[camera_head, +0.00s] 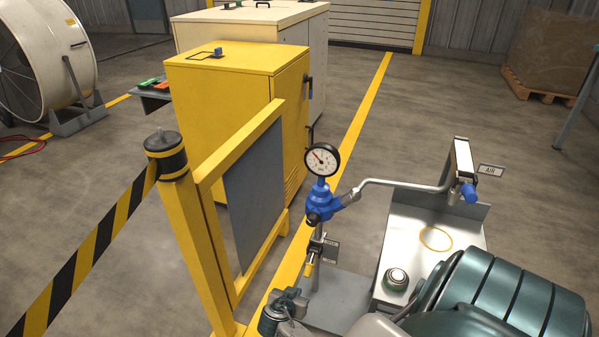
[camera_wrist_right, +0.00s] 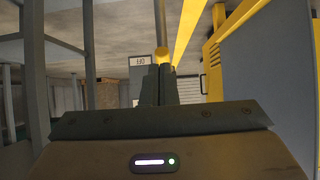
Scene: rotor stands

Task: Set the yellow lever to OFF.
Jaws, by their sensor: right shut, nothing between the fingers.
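The yellow lever (camera_head: 309,268) hangs below a small dark valve body on the upright pipe under the blue regulator, tilted slightly down-left. My right gripper (camera_head: 297,292) is shut and empty, just below the lever's lower end. In the right wrist view, its closed fingers (camera_wrist_right: 163,85) point at a yellow end of the lever (camera_wrist_right: 161,54) straight beyond the tips. I cannot tell whether they touch. Two small dark labels (camera_head: 331,249) sit right of the valve, their text too small to read. My left gripper is not in view.
A round dial gauge (camera_head: 322,159) tops the blue regulator (camera_head: 320,202). A bent grey pipe (camera_head: 400,184) runs right from it. A yellow-framed grey panel (camera_head: 252,195) stands close on the left.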

